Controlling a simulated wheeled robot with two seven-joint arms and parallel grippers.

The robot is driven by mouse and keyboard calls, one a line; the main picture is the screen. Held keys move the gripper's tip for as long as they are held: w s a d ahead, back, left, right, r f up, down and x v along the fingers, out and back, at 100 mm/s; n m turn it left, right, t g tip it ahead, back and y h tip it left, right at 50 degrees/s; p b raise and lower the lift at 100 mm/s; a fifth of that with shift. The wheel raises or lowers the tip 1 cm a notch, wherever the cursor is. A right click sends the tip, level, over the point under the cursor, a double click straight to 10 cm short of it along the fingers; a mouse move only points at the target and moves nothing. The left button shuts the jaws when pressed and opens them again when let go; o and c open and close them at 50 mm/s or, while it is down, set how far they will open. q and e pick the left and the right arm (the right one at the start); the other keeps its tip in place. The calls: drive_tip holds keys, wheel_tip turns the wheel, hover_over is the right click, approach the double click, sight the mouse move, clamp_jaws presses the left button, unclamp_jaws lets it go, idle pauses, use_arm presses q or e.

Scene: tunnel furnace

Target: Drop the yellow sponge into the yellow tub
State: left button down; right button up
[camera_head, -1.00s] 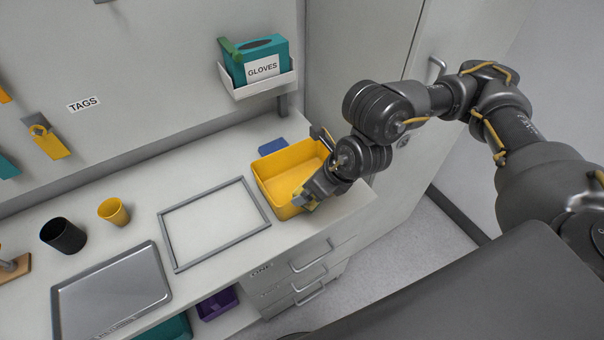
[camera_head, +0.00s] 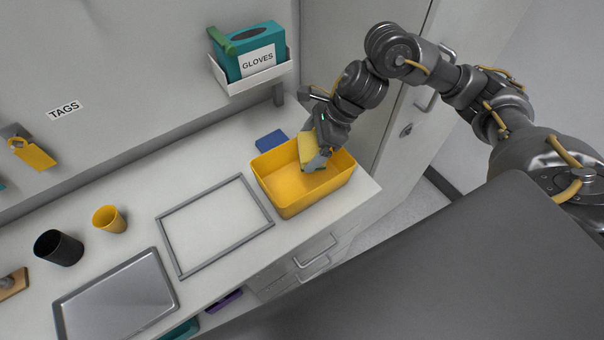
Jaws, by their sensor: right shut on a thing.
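The yellow tub (camera_head: 290,202) stands on the counter near its right end, open at the top. My right gripper (camera_head: 314,160) is over the tub and points down. It is shut on the yellow sponge (camera_head: 307,149), which is tilted on edge at the tub's opening. The fingers hide part of the sponge. I cannot tell whether the sponge touches the tub. My left gripper is not in view.
A blue block (camera_head: 271,140) lies behind the tub. A grey frame (camera_head: 217,222) lies to its left, with a metal tray (camera_head: 118,298), a yellow cup (camera_head: 109,219) and a black cup (camera_head: 58,248) farther left. A gloves box (camera_head: 247,50) hangs on the wall above.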

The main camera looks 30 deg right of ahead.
drive_tip(key=shift+f, duration=0.6)
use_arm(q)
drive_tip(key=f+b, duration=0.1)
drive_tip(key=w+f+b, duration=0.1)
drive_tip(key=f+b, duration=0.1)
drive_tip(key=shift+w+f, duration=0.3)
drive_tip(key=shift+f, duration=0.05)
use_arm(e)
drive_tip(key=f, duration=0.4)
drive_tip(key=shift+w+f, duration=0.2)
drive_tip(key=shift+f, duration=0.1)
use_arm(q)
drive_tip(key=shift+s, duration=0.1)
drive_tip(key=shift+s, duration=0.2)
use_arm(e)
drive_tip(key=o, duration=0.7)
drive_tip(key=shift+r, duration=0.1)
